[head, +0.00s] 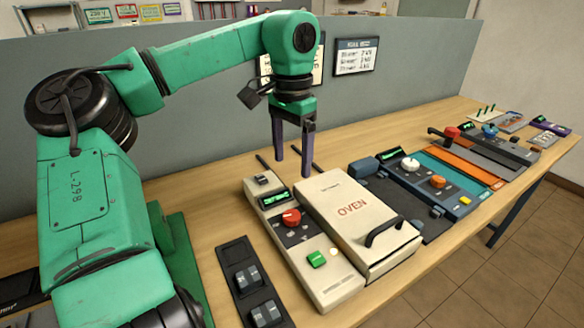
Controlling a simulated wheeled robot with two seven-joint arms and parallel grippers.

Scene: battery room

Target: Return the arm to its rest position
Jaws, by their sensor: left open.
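My left arm comes in from the left, green, and arches over the bench. Its left gripper (292,158) points down with its two dark fingers apart, open and with nothing between them. It hangs behind the cream oven (350,205), near the oven's back left corner. The oven lid looks shut and has a dark handle at its front. Beside it on the left is a cream control panel (300,255) with a red knob, a green button and a small green display. My right gripper does not show.
Blue (460,207) and orange-striped (470,165) devices stand to the right on the wooden bench (210,165). A grey partition (190,80) with posted signs rises behind.

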